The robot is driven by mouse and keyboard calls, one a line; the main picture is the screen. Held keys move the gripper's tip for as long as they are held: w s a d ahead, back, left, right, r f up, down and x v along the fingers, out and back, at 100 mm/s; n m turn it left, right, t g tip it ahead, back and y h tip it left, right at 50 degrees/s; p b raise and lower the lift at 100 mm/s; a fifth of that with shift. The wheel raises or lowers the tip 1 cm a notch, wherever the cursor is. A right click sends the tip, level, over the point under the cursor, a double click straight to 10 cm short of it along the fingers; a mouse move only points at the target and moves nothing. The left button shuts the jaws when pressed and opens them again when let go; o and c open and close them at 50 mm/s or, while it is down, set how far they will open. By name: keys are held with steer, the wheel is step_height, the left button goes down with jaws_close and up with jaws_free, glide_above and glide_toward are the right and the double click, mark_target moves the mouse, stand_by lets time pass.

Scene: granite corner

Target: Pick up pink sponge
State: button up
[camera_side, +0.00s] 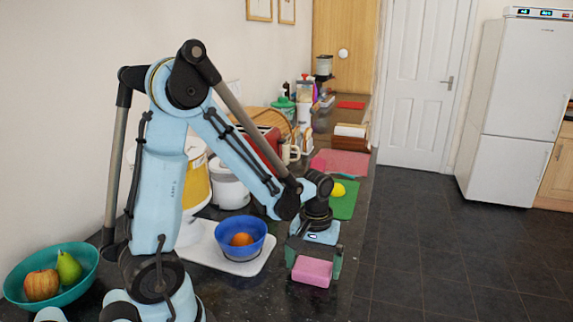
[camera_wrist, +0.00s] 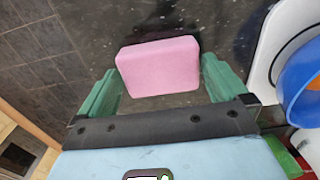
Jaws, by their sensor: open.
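The pink sponge (camera_side: 312,271) is a rounded block near the front edge of the dark granite counter. In the side view it shows between the two green fingers of my gripper (camera_side: 314,267). In the wrist view the sponge (camera_wrist: 159,66) lies at and just beyond the fingertips of my gripper (camera_wrist: 160,85), with a finger on each side. The fingers are spread wide, and no grip on the sponge shows. I cannot tell whether the fingers touch its sides or how high they are above the counter.
A blue bowl (camera_side: 241,238) with an orange fruit stands on a white board (camera_side: 207,243) left of my gripper. A green mat (camera_side: 345,202) with a yellow object lies behind. A teal fruit bowl (camera_side: 84,259) is at the far left. The counter's edge drops to the floor at right.

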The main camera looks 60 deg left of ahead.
mark_target(314, 268)
steer(key=shift+f, duration=0.45)
steer(key=shift+c, duration=0.3)
steer(key=c, duration=0.7)
steer(key=shift+r, duration=0.1)
steer(key=shift+r, duration=0.15)
steer(key=shift+c, duration=0.7)
steer(key=r, duration=0.4)
steer(key=shift+s+d, duration=0.1)
steer(key=shift+d, duration=0.25)
steer(key=s+d+r, duration=0.1)
steer(key=d+r, duration=0.1)
steer(key=d, duration=0.1)
steer(key=s+d+r, duration=0.1)
steer(key=d+r, duration=0.1)
steer(key=d, duration=0.2)
steer(key=s+d+r, duration=0.1)
steer(key=d+r, duration=0.1)
steer(key=d, duration=0.1)
steer(key=shift+s+d+r, duration=0.2)
steer(key=shift+s+r, duration=0.1)
